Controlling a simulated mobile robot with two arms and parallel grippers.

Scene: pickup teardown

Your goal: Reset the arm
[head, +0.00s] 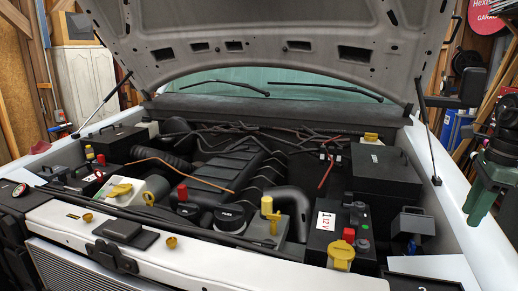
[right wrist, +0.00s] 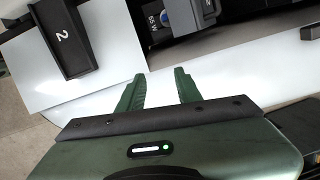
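My right gripper (head: 480,204) hangs at the right edge of the head view, beside the truck's right fender, with its green fingers pointing down. In the right wrist view my right gripper (right wrist: 160,84) has its two green fingers apart, with nothing between them; the pale fender shows past them. No object is held. My left gripper cannot be made out in the head view.
The open engine bay (head: 230,165) lies under the raised hood (head: 270,35). A battery with a red cap (head: 349,234) and a black box (head: 385,175) stand at its right. A black holder marked 2 (right wrist: 64,38) lies on a white panel (right wrist: 110,50). A hood strut (head: 427,145) rises near my right arm.

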